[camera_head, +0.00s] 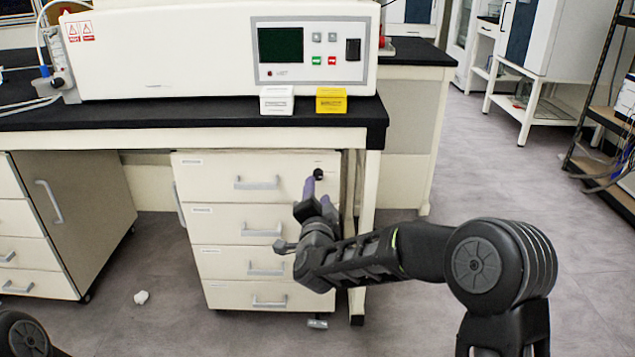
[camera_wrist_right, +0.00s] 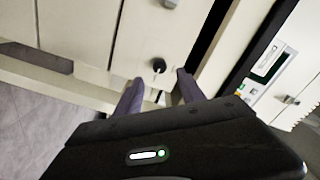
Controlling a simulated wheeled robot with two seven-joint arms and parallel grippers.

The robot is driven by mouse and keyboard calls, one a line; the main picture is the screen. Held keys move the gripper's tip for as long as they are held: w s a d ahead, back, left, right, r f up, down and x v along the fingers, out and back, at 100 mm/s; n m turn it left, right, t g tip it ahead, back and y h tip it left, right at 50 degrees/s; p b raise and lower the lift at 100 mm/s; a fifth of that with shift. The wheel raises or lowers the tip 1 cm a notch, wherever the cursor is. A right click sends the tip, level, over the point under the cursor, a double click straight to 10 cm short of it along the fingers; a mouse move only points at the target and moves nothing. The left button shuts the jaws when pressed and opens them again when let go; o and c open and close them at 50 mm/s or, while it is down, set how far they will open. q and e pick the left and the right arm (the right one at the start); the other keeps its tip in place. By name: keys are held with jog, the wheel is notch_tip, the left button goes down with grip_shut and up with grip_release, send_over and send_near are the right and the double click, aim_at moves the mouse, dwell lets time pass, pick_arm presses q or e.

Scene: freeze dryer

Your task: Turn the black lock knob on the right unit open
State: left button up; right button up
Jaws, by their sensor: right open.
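The right unit (camera_head: 218,182) is a cream drawer cabinet under the bench, with several drawers and silver handles. The small black lock knob (camera_head: 319,174) is at the top right of its top drawer front. My right gripper (camera_head: 314,190) is right in front of the knob, with its purplish fingers pointing at it. In the right wrist view, the knob (camera_wrist_right: 158,66) shows just beyond and between the two spread fingers of the open right gripper (camera_wrist_right: 158,86). I cannot tell whether a finger touches it. My left gripper is out of view.
The black bench top (camera_head: 180,115) overhangs the drawers. On it stand a white machine (camera_head: 165,50), a white box (camera_head: 277,100) and a yellow box (camera_head: 331,100). A bench leg (camera_head: 368,190) stands just right of the knob. A white crumpled scrap (camera_head: 141,297) lies on the floor.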

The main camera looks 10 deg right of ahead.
aim_at(318, 177)
jog(key=b+x, duration=0.1)
jog(key=x, duration=0.5)
jog(key=shift+w+d, duration=0.1)
jog(key=shift+w, duration=0.15)
jog(key=shift+c, duration=0.6)
grip_shut()
